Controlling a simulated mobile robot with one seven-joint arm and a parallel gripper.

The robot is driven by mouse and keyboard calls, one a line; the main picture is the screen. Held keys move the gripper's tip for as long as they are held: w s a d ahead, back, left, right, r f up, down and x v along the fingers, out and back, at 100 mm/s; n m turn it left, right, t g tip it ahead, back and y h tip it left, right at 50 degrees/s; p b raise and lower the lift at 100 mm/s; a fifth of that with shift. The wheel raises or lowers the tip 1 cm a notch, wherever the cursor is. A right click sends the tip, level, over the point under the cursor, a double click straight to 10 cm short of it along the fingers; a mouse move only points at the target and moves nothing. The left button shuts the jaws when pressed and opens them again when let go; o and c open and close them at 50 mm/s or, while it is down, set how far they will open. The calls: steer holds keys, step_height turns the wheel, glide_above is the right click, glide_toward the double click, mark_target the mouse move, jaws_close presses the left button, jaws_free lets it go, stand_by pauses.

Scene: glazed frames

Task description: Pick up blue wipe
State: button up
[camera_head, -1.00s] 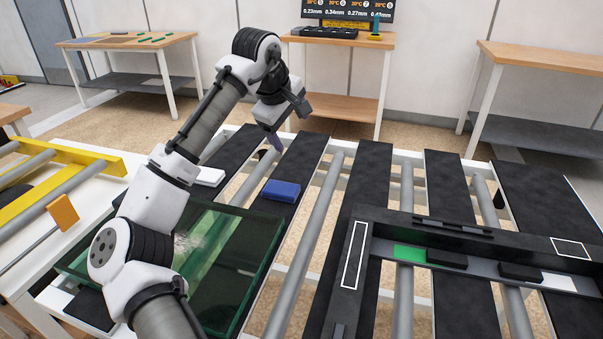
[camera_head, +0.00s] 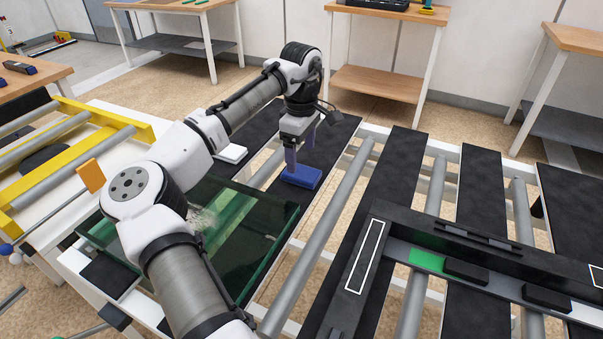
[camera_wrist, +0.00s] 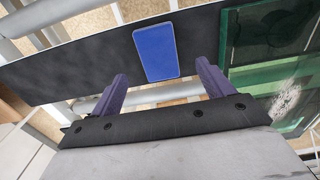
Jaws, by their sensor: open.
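The blue wipe (camera_head: 301,177) is a small flat blue block lying on a black slat of the roller table. In the wrist view the wipe (camera_wrist: 156,52) lies just beyond the fingertips, roughly between their lines. My gripper (camera_head: 301,155) points down over the wipe, with its purple fingers close to it. In the wrist view my gripper (camera_wrist: 164,84) has its two fingers spread apart, with nothing between them. I cannot tell how much height separates the fingertips from the wipe.
A green glass panel (camera_head: 262,222) lies on the table beside the wipe's slat. A white block (camera_head: 232,153) lies left of the wipe. A black fixture with a green patch (camera_head: 426,260) stands at the right. Metal rollers (camera_head: 330,230) with gaps run between the slats.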

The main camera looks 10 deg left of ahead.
mark_target(302, 172)
steer(key=shift+w+f+p, duration=0.1)
steer(key=shift+f+p, duration=0.6)
steer(key=shift+f, duration=2.1)
steer(key=c, duration=1.1)
steer(key=shift+o, duration=0.2)
steer(key=shift+r, duration=0.1)
step_height(302, 172, up, 20)
steer(key=b, duration=0.1)
steer(key=shift+b, duration=0.35)
